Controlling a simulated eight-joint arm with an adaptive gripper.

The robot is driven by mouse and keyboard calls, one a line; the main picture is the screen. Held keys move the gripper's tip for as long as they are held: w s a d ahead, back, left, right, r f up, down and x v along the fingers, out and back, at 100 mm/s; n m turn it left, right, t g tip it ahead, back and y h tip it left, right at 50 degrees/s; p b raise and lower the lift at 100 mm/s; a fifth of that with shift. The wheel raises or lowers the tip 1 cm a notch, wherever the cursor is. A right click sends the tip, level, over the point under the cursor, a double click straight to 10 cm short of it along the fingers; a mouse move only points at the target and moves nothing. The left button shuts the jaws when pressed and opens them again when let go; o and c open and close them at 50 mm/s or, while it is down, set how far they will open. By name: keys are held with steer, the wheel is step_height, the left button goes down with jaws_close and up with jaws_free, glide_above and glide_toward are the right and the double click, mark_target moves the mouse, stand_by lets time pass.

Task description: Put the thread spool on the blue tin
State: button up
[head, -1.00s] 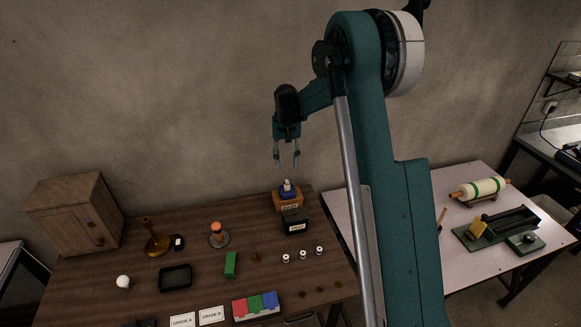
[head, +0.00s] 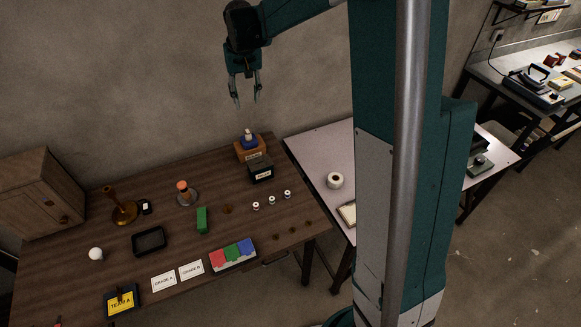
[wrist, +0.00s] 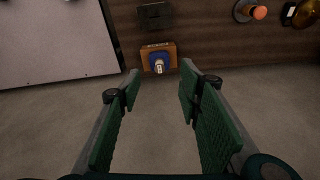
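A small blue round piece (head: 248,142) with a pale top part sits on a labelled wooden block (head: 250,155) at the table's back right corner. It also shows in the wrist view (wrist: 159,63). It may be the blue tin, but I cannot be sure. Several small round spool-like pieces are in view: a white one with a dark middle (head: 271,201) among the row on the brown table, and a larger white roll (head: 335,180) on the pale table. I cannot tell which is the thread spool. My gripper (head: 247,102) is open and empty, raised above the blue piece.
A black labelled box (head: 261,172) stands close in front of the wooden block. The brown table also holds an orange-topped stand (head: 187,193), a green block (head: 202,220), a black tray (head: 149,241) and a red-green-blue tray (head: 233,254). A wooden cabinet (head: 40,200) stands left.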

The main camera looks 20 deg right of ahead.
steer(key=s+a+r+n+t, duration=0.15)
steer(key=s+r, duration=0.35)
steer(key=s, duration=1)
steer(key=s+r+t, duration=0.2)
steer(key=s+r, duration=0.3)
steer(key=s, duration=1)
steer(key=s+f+t, duration=0.2)
steer(key=s+f, duration=0.2)
steer(key=s, duration=0.7)
steer(key=shift+s+a, duration=0.35)
steer(key=shift+a, duration=0.05)
steer(key=shift+o, duration=0.7)
